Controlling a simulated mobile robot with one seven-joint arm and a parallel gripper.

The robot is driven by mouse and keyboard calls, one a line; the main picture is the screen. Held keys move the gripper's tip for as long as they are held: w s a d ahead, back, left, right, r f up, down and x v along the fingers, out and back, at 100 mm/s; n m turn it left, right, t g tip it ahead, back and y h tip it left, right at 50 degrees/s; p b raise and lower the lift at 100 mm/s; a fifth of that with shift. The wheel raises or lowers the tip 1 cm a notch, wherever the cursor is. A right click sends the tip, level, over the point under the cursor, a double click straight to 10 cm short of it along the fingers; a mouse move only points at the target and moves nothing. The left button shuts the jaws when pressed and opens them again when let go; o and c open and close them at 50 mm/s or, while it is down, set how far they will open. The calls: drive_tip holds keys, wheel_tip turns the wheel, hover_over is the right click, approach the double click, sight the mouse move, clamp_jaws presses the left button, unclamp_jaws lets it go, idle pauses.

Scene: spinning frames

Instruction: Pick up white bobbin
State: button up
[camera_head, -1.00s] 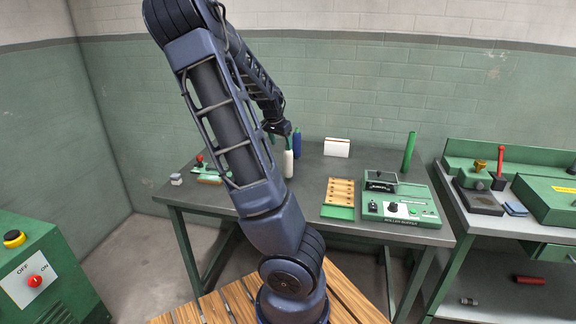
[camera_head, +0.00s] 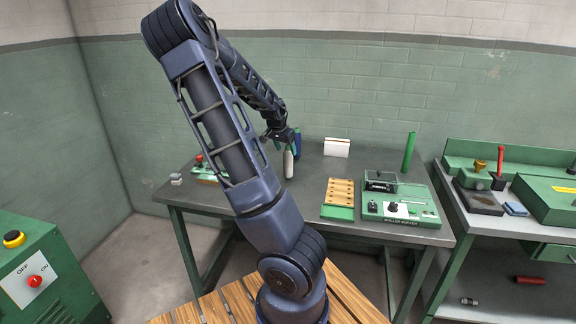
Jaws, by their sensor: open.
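The white bobbin (camera_head: 288,163) stands upright on the grey table, in the middle of the view. My gripper (camera_head: 286,146) is over its top, with the fingers hanging down around or just in front of the upper part; I cannot tell whether they touch it. The gripper is open.
A green bobbin (camera_head: 409,151) stands at the table's back right. A white card (camera_head: 337,147), a wooden tray (camera_head: 339,193) and a green machine (camera_head: 402,207) are right of the bobbins. A red-knobbed device (camera_head: 199,160) is at left. The table's front middle is clear.

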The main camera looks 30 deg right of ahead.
sight(288, 162)
drive_tip(key=shift+x, duration=2.6)
drive_tip(key=shift+a, duration=0.1)
drive_tip(key=c, duration=1.1)
